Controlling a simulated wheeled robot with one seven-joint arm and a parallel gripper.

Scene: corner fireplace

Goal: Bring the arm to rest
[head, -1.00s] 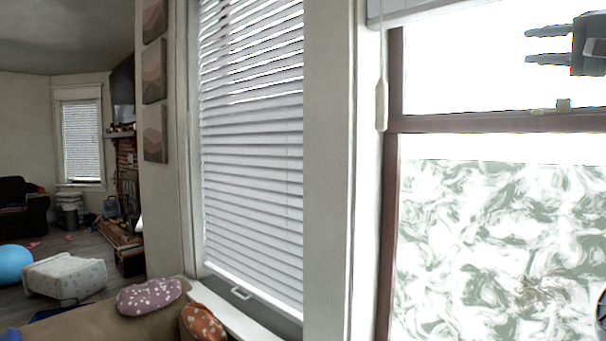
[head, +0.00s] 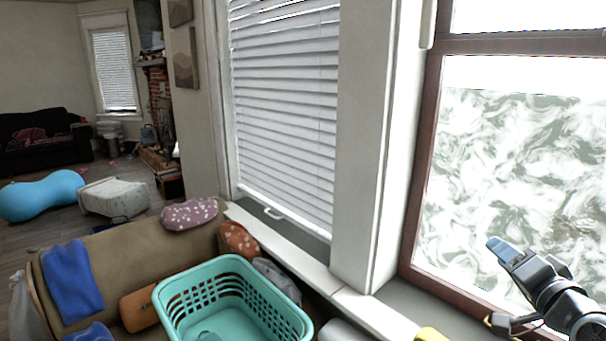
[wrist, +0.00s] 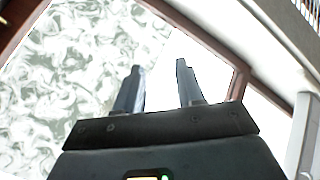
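My gripper (head: 506,250) is at the lower right of the head view, in front of the window with the marbled lower pane. It points up and to the left, and the arm behind it runs out of the picture's lower right corner. In the wrist view my gripper (wrist: 158,82) shows two fingers standing apart with nothing between them. The window pane (wrist: 85,60) and its dark red-brown frame lie beyond the fingers.
A turquoise laundry basket (head: 215,265) stands at the bottom centre, by a tan sofa (head: 125,250) with cushions and a blue cloth (head: 72,283). A white windowsill (head: 310,265) runs beside it. Open floor, a blue peanut ball (head: 45,195) and a pale ottoman (head: 113,196) lie at left.

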